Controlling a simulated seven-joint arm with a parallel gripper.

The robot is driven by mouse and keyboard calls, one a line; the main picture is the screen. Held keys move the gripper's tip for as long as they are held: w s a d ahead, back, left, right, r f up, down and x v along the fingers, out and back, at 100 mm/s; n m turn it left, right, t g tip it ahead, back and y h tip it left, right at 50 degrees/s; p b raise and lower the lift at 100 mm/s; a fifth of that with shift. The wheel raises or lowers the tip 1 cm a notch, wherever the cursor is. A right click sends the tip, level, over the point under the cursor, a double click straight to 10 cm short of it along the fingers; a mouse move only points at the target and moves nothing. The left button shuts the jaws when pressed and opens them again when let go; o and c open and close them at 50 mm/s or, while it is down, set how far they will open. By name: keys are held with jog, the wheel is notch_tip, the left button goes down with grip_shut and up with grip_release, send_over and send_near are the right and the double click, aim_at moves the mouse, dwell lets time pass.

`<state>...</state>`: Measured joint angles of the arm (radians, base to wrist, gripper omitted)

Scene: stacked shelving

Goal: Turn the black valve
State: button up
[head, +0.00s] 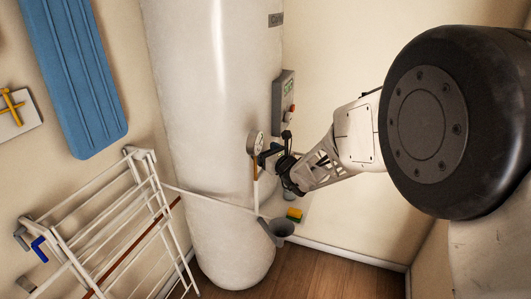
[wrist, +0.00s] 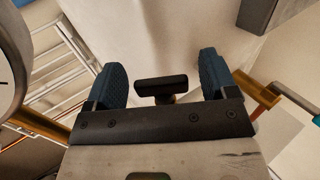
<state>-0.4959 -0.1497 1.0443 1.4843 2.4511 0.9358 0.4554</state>
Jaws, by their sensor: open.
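The black valve handle (wrist: 162,86) is a short dark bar in the wrist view, on a stem below it. It lies between the two blue fingers of my gripper (wrist: 162,70), with a visible gap on each side. The fingers are open and neither appears to touch the handle. The valve is mostly hidden there by the gripper and cannot be clearly made out.
A grey control box (head: 284,100) is on the tank above my gripper. A white drying rack (head: 110,220) stands left. Copper pipes (wrist: 258,95) run close beside the fingers.

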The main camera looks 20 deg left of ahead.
jog(key=shift+c, duration=0.3)
jog(key=c, duration=0.9)
jog(key=shift+o, duration=0.2)
jog(key=shift+n+g+y, duration=0.5)
jog(key=shift+n+g, duration=0.1)
jog(key=shift+g, duration=0.2)
jog(key=shift+n+g+y, duration=0.5)
jog(key=shift+n+g, duration=0.5)
jog(key=shift+g, duration=0.5)
jog(key=shift+n+g+y, duration=0.3)
jog(key=shift+n+g, duration=1.1)
jog(key=shift+g, duration=1.1)
